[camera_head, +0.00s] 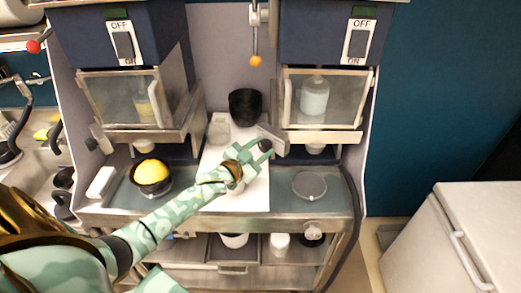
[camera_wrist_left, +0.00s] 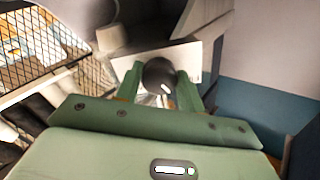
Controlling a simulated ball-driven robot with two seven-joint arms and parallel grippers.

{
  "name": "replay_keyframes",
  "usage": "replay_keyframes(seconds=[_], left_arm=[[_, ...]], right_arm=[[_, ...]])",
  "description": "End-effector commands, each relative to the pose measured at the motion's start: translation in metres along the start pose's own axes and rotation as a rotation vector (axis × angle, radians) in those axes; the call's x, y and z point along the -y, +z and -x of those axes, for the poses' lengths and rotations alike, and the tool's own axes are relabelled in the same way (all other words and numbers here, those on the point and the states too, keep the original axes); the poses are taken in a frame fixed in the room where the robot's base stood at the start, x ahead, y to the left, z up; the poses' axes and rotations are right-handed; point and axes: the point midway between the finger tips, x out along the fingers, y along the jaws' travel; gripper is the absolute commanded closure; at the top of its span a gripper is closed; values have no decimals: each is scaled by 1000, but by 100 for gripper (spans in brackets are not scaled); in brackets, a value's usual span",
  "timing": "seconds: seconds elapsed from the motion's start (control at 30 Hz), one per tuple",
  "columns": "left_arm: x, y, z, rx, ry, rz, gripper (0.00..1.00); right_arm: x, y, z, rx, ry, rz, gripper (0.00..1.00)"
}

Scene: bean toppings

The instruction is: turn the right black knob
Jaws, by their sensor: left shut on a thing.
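The right black knob (camera_head: 265,145) is round and dark, on the left side of the right dispenser unit. It also shows in the left wrist view (camera_wrist_left: 158,74), between the two green fingers. My left gripper (camera_head: 259,148) reaches across the counter from the left and is shut on this knob. Its fingers lie on either side of the knob in the left wrist view (camera_wrist_left: 157,86). My right gripper does not show. Part of the knob is hidden by the fingers.
A bowl with a yellow ball-like thing (camera_head: 151,174) sits left of my forearm. A grey round disc (camera_head: 309,185) lies under the right dispenser (camera_head: 322,98). A black cup (camera_head: 245,107) stands behind my gripper. An orange-tipped lever (camera_head: 256,61) hangs above.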

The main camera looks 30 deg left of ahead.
Motion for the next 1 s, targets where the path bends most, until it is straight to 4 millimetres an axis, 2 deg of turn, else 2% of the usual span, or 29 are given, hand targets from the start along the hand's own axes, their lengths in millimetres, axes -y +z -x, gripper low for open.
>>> replay_keyframes(seconds=[1.0], left_arm=[[0,3,0,-49,-6,-958,84]], right_arm=[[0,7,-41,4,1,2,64]])
